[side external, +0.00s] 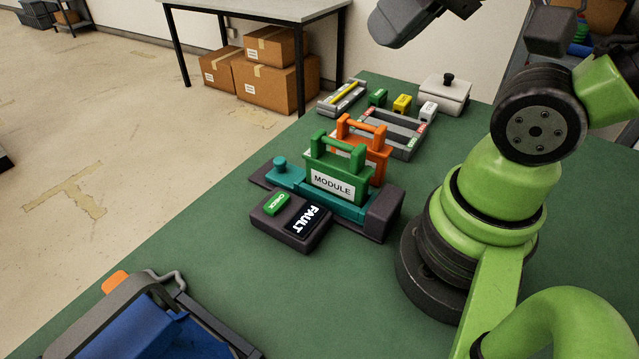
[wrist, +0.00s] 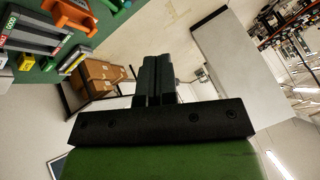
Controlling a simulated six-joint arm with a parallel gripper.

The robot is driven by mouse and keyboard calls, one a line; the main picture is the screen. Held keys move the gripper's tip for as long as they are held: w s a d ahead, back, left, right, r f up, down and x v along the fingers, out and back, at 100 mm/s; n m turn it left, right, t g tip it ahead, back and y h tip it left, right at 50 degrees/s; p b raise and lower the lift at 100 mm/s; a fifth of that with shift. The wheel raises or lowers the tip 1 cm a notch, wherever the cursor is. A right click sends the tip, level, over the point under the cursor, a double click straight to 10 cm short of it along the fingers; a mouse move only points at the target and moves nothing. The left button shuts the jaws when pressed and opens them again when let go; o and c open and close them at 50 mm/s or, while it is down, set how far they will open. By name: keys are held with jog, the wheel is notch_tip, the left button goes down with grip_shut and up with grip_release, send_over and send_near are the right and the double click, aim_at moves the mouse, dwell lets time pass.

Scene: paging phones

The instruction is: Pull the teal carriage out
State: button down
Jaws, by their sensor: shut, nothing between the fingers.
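The teal carriage (side external: 292,176) lies in a dark base on the green bench, with a round teal knob at its left end. A green module (side external: 338,172) with a handle and a "MODULE" label stands upright on it and hides part of it. An orange module (side external: 372,150) stands just behind the green one. My gripper (wrist: 153,62) is shut and empty in the wrist view. It is raised well away from the carriage, and its fingers cannot be made out in the side view.
A dark box (side external: 292,220) with a green "CHECK" button and a "FAULT" display sits in front of the carriage. A grey rack (side external: 392,134), small coloured blocks and a lidded white box (side external: 445,94) stand behind. A blue-lined bin (side external: 150,330) is at the front left.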

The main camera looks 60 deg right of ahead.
dwell(0.4)
jog(key=c, duration=1.5)
grip_release()
jog(key=shift+c, duration=0.2)
jog(key=o, duration=0.4)
jog(key=shift+w, duration=0.3)
jog(key=shift+c, duration=0.2)
jog(key=shift+o, duration=1.4)
jog(key=w+m, duration=0.1)
jog(key=w, duration=0.1)
jog(key=w+m+g, duration=0.1)
jog(key=w, duration=0.1)
jog(key=w+d+m+g, duration=0.1)
jog(key=shift+w+f+h, duration=0.25)
jog(key=shift+w+h, duration=0.05)
jog(key=shift+w, duration=0.1)
jog(key=m+g+h, duration=0.1)
jog(key=m+g, duration=0.4)
jog(key=m, duration=0.3)
send_over(279, 160)
notch_tip(279, 160, down, 17)
notch_tip(279, 160, down, 10)
jog(key=shift+r, duration=0.1)
